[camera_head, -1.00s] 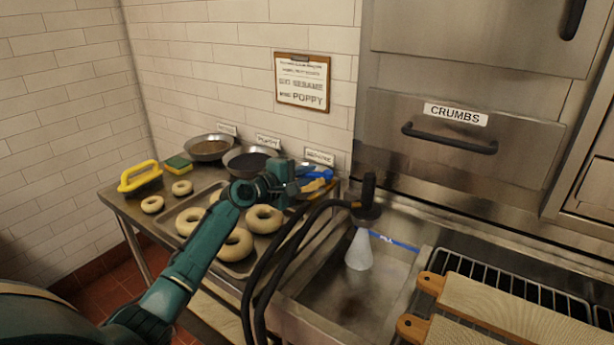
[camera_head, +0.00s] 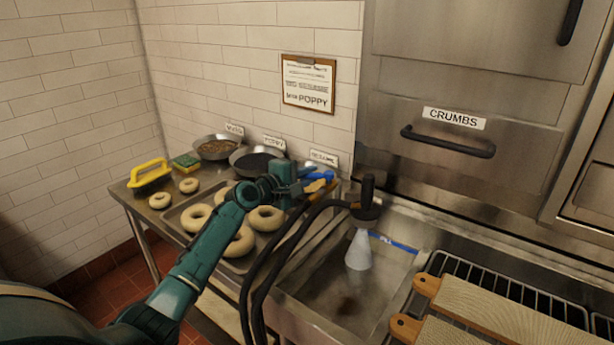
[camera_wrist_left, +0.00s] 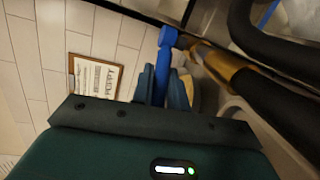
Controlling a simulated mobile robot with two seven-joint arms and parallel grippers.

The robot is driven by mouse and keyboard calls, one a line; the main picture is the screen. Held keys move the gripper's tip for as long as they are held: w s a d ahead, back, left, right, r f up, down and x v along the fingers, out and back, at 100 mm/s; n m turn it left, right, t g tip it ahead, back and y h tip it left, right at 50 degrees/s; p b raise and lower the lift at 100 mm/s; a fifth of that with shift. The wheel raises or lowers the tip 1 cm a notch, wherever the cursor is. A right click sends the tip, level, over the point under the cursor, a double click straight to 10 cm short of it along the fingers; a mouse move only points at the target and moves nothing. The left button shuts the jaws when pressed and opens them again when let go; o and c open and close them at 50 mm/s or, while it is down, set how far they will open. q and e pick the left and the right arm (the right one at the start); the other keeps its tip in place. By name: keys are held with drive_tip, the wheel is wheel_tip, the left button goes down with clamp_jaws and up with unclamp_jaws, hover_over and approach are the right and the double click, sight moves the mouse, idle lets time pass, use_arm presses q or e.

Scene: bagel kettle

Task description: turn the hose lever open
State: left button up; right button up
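The blue hose lever (camera_head: 318,176) sits beside a brass fitting (camera_head: 317,187) near the wall, behind the black hoses. My left gripper (camera_head: 300,182) is at the lever. In the left wrist view, the blue lever (camera_wrist_left: 166,50) runs down between the two fingers (camera_wrist_left: 161,88), which lie close against both its sides, so it looks gripped. The brass fitting (camera_wrist_left: 215,62) is to its right. A black spray head (camera_head: 367,211) hangs over the sink with a pale, spray-like cone (camera_head: 358,250) below it. My right gripper is out of view.
The sink (camera_head: 318,290) has a blue line on its back wall. A tray (camera_head: 180,228) of bagels, bowls (camera_head: 215,147) and a yellow-handled brush (camera_head: 149,173) occupy the left table. Black hoses (camera_head: 262,280) cross just right of my arm. Wooden boards (camera_head: 500,318) lie at right.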

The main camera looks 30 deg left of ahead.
use_arm(q)
drive_tip(key=o, duration=0.4)
drive_tip(key=shift+o, duration=0.2)
drive_tip(key=v, duration=1.3)
drive_tip(key=shift+b, duration=0.3)
drive_tip(key=shift+s, duration=0.1)
